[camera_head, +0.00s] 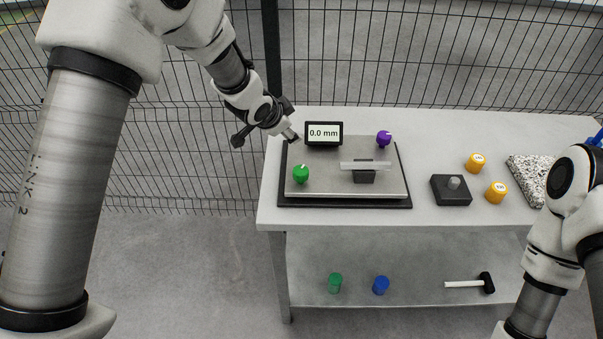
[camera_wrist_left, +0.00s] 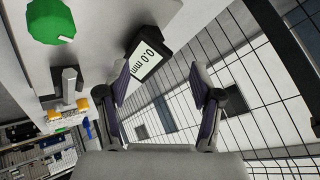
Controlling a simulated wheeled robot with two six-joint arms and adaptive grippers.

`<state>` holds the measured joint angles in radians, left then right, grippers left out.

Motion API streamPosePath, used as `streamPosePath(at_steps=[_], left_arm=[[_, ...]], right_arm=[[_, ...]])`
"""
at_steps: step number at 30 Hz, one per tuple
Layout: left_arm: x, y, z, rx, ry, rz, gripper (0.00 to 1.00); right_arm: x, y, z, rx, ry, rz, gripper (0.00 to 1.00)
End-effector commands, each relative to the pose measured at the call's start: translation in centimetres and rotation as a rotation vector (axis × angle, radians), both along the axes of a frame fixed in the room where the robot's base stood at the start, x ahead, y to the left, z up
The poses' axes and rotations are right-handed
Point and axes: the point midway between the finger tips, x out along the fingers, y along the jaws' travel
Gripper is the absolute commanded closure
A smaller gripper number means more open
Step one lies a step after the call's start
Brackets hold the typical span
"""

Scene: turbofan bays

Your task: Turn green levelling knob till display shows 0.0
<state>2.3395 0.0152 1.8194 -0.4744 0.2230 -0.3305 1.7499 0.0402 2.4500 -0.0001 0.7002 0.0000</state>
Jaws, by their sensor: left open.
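The green levelling knob (camera_head: 301,174) stands at the front left of a metal levelling plate (camera_head: 330,184) on the table. It also shows at the top left of the left wrist view (camera_wrist_left: 57,20), with a pale mark on its edge. The display (camera_head: 323,133) at the plate's back edge reads 0.0 mm, and it shows tilted in the left wrist view (camera_wrist_left: 147,54). My left gripper (camera_head: 292,136) is above the plate's back left corner, apart from the knob. In the left wrist view its fingers (camera_wrist_left: 162,90) are spread with nothing between them. My right gripper is out of view.
A purple knob (camera_head: 384,138) and a clear bar on a dark block (camera_head: 365,176) are on the plate. A black box (camera_head: 453,190), orange cylinders (camera_head: 496,192) and a speckled slab (camera_head: 527,178) lie to the right. A wire fence (camera_head: 440,60) stands behind the table.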

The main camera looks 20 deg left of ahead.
Motion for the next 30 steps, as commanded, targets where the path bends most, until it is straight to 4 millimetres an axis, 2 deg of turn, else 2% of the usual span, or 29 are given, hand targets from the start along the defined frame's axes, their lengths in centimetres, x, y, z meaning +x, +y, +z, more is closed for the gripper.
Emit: streamPosePath(at_steps=[1,4,6,9,10,13,17,27,30], left_arm=[[-1.4,0.0,-2.4,-0.093,-0.045,-0.022,0.34],[-5.3,-1.3,-4.1,-0.337,-0.127,-0.090,0.34],[-8.8,-2.3,-5.1,-0.509,-0.161,-0.139,0.34],[-11.7,-2.2,-6.3,-0.609,-0.162,-0.150,0.34],[-11.9,-1.8,-6.4,-0.626,-0.166,-0.138,0.34],[-11.6,-1.0,-6.3,-0.649,-0.193,-0.118,0.34],[-10.9,-1.4,-6.1,-0.643,-0.197,-0.120,0.34],[-6.5,-4.8,-8.3,-0.640,-0.195,-0.120,0.34],[-5.9,-5.3,-8.6,-0.641,-0.196,-0.119,0.34]], right_arm=[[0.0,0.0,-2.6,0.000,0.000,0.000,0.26],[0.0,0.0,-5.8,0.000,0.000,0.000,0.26],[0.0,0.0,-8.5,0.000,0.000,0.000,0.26],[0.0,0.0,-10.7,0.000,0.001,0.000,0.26],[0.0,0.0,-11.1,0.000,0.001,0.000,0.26],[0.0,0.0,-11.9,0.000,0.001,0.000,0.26],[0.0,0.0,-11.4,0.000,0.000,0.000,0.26],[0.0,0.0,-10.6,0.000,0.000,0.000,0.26],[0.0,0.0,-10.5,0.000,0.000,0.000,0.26]])
